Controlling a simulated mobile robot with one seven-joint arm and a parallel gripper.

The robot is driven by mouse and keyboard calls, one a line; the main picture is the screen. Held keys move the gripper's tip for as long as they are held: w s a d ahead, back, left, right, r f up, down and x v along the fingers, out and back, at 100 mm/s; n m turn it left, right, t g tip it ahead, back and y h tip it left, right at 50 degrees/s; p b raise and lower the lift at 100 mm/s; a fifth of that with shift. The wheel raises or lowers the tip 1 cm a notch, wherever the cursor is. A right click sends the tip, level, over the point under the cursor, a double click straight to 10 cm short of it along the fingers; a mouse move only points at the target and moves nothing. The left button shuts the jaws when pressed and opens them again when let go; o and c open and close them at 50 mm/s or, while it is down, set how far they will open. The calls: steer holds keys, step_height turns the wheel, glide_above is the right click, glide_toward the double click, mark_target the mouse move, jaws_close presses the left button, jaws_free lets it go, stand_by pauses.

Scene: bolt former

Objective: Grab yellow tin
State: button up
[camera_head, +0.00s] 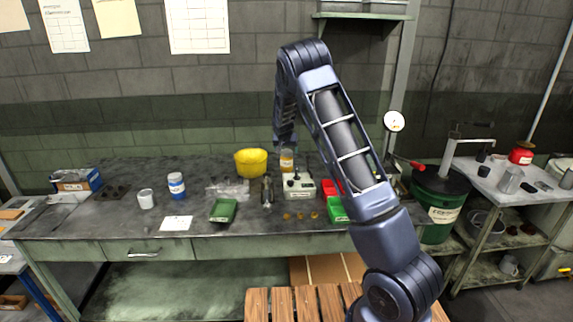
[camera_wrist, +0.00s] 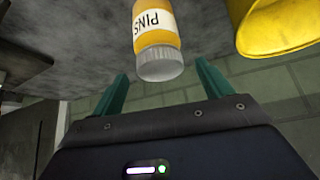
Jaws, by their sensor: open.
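The yellow tin (camera_wrist: 157,35) has a white label reading PINS and a grey ribbed lid, and appears upside down in the wrist view. In the head view it stands at the back of the bench (camera_head: 287,161), just below the end of my arm. My gripper (camera_wrist: 162,72) is open, with its two green fingers apart. The tin's lid lies in line with the gap between them, and nothing is held. Whether the fingers reach around the tin is hard to tell. The fingers are not clear in the head view.
A yellow bucket (camera_head: 251,162) stands just left of the tin, and it also shows in the wrist view (camera_wrist: 270,28). A small white device (camera_head: 298,186) stands in front, with a dark metal piece (camera_head: 267,190) beside it. A brick wall is behind.

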mark_target(286, 151)
steer(key=x, duration=0.5)
steer(key=c, duration=1.2)
